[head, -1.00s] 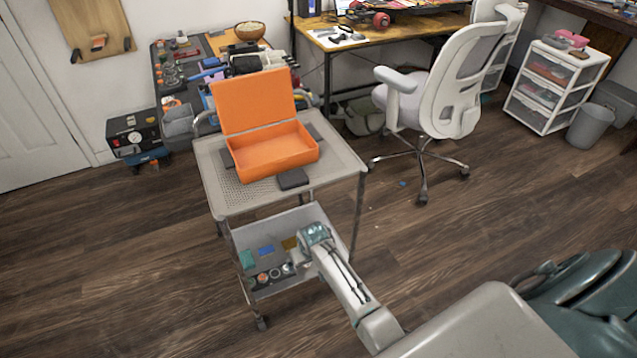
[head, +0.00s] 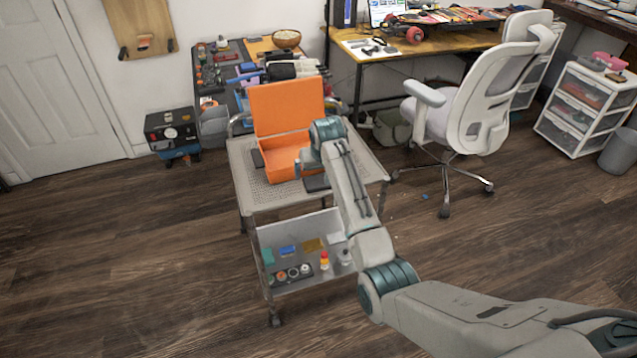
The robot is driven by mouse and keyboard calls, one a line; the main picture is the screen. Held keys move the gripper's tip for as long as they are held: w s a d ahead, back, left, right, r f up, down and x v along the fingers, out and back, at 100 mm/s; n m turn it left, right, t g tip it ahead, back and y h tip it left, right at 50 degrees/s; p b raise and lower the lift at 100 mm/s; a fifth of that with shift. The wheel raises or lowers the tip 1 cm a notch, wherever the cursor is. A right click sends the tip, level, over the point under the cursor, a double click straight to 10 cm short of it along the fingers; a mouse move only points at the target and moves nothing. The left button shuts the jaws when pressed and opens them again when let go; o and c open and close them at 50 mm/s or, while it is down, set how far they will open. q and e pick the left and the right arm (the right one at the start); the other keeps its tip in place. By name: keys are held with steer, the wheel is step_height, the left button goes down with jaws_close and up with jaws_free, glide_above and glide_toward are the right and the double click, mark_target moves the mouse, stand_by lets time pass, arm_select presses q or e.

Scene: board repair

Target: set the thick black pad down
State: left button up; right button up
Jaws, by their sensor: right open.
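A dark pad (head: 316,184) lies on the top shelf of the grey cart (head: 262,197), by the front right corner of the open orange box (head: 283,158). It is partly covered by my right arm. Another dark flat piece (head: 258,159) shows at the box's left side. I cannot tell by thickness which is the thick pad. My right gripper (head: 304,162) is over the box's right front part, close above the front pad. It is open; its fingertips are small and hard to make out. My left gripper is out of view.
The box's raised lid (head: 286,107) stands at the back. The cart's lower shelf (head: 300,278) holds several small coloured parts. A white office chair (head: 490,100) stands to the right, and a cluttered bench (head: 230,75) behind. The top's left front area is bare.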

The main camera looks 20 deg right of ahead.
mark_target(318, 182)
steer(key=shift+d+p+x, duration=0.15)
steer(key=shift+p+x, duration=0.1)
steer(key=shift+x, duration=1.5)
steer(key=shift+d+p+x, duration=0.2)
steer(key=shift+x, duration=1.5)
steer(key=shift+r, duration=0.1)
steer(key=c, duration=1.3)
